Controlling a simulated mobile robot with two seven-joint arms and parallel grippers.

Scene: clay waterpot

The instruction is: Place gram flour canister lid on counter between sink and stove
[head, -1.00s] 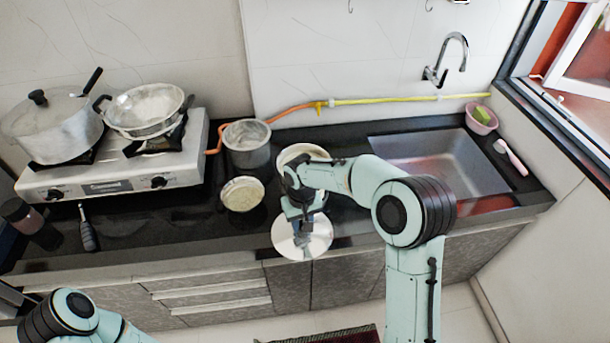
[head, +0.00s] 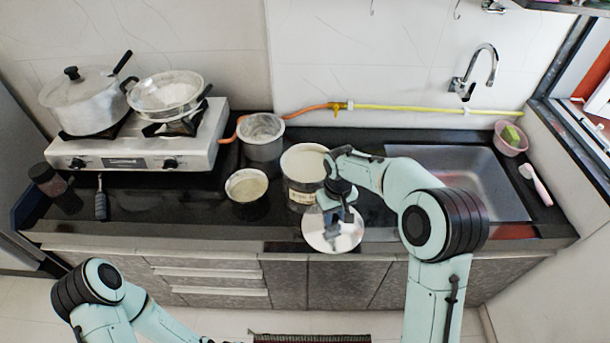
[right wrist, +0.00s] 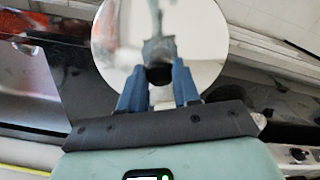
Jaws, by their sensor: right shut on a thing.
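The round, shiny lid (head: 318,236) is in my right gripper (head: 338,214), whose fingers are shut on its central knob. In the head view it overlaps the counter's front edge; its height above the counter is unclear. In the right wrist view the lid (right wrist: 206,40) fills the top middle, with the gripper fingers (right wrist: 158,84) around the dark knob. The open canister (head: 302,192) with a label stands on the dark counter (head: 150,207), behind and left of the lid. The stove (head: 135,152) is left and the sink (head: 485,178) right.
A steel pot (head: 261,138) and a small bowl (head: 246,186) stand left of the canister. A dark jar (head: 47,180) and a black-handled tool (head: 100,200) are near the stove. A pink bowl (head: 510,140) is beside the sink. Bare counter lies left of the small bowl.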

